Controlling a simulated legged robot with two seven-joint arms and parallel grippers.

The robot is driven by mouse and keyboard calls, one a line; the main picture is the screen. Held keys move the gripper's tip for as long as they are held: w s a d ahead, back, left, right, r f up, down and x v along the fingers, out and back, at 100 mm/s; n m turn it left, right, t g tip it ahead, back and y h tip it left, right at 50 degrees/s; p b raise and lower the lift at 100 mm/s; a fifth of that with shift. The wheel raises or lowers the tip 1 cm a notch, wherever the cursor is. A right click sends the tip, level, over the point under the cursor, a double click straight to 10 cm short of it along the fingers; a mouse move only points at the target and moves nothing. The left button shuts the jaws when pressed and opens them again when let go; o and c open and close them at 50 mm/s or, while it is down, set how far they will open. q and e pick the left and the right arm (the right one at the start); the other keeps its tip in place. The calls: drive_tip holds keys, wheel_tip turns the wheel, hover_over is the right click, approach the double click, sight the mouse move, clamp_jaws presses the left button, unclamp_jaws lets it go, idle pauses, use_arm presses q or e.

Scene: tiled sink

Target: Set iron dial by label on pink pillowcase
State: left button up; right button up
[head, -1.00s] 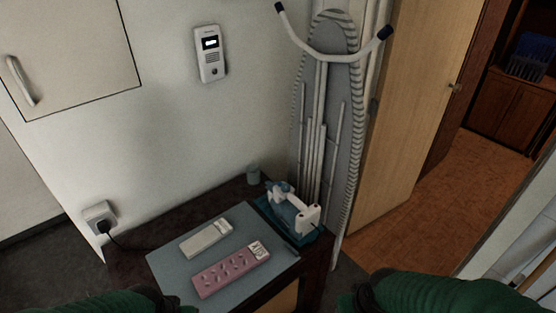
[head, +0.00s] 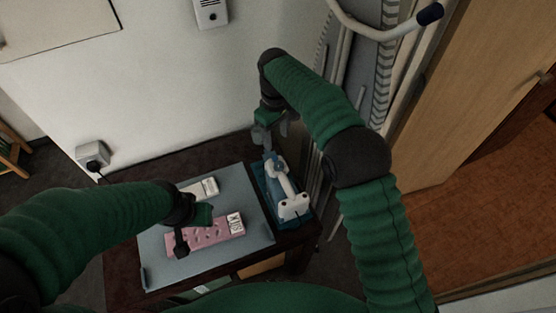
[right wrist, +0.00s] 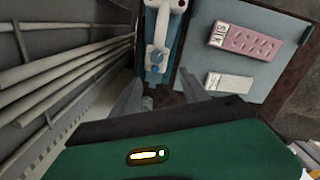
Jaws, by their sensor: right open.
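The pink pillowcase (head: 208,237) lies folded on the grey-blue mat, partly hidden by my left gripper. Its white label (head: 236,223) seems to read SILK, also in the right wrist view (right wrist: 224,36). The white and blue iron (head: 284,187) rests on a blue stand (head: 262,196) to the right of the mat. Small blue parts (right wrist: 153,66) show near its end in the right wrist view; I cannot read any dial setting. My right gripper (head: 270,140) is open and empty beside the iron's far end. My left gripper (head: 195,230) looks open over the pillowcase.
A white folded cloth (head: 206,187) with a label lies behind the pillowcase on the mat (head: 160,245). The ironing board (head: 340,75) leans on the wall right of the iron, close to my right arm. A plugged wall socket (head: 92,155) is at the left.

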sight(279, 164)
drive_tip(key=f, duration=0.4)
drive_tip(key=d+f, duration=0.1)
drive_tip(key=f, duration=0.3)
drive_tip(key=f+p, duration=0.1)
drive_tip(key=f, duration=0.3)
drive_tip(key=shift+w+d+f, duration=0.2)
drive_tip(key=shift+f, duration=0.15)
drive_tip(key=shift+a+f, duration=0.1)
drive_tip(key=shift+f, duration=0.55)
drive_tip(key=shift+a, duration=0.35)
drive_tip(key=shift+c, duration=1.4)
drive_tip(key=shift+d, duration=0.25)
drive_tip(key=c, duration=0.7)
drive_tip(key=shift+a, duration=0.1)
clamp_jaws()
